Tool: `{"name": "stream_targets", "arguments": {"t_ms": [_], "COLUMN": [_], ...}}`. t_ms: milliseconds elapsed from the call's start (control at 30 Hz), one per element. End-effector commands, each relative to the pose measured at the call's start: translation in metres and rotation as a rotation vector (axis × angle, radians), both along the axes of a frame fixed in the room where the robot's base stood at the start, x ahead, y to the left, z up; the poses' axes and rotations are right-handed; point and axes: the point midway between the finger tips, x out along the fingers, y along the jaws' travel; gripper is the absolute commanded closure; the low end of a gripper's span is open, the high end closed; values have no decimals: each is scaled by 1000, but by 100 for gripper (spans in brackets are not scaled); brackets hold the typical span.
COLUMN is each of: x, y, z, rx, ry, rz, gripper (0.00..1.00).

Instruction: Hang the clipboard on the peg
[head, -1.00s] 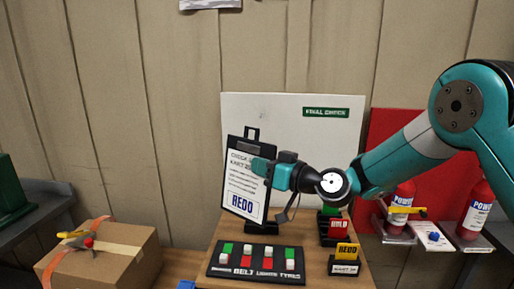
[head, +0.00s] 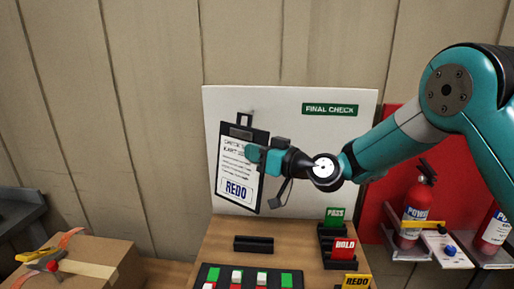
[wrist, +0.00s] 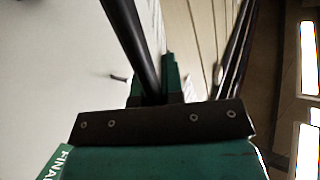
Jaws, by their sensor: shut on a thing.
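The clipboard (head: 237,187) is a dark board with a white sheet marked REDO and a hanging loop at its top. My gripper (head: 255,160) is shut on its right edge and holds it upright, slightly tilted, in front of the white FINAL CHECK board (head: 330,150). In the wrist view the clipboard (wrist: 132,40) appears edge-on as a dark bar between the fingers of my gripper (wrist: 160,85). A small dark peg (wrist: 119,77) sticks out of the white board, left of the clipboard there. I cannot make the peg out in the head view.
An empty black stand (head: 253,243) is on the wooden table below the clipboard. Fire extinguishers (head: 417,205) stand at right, a cardboard box (head: 105,258) at left.

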Motion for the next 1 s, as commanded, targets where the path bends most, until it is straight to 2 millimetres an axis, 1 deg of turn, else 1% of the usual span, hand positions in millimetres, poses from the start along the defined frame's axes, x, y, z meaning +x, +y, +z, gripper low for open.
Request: {"name": "stream_targets", "arguments": {"t_ms": [267, 1000], "x": [16, 62], "y": [-7, -6], "z": [1, -4], "rx": [1, 1], "ry": [1, 0], "rz": [-9, -5], "gripper": [100, 100]}}
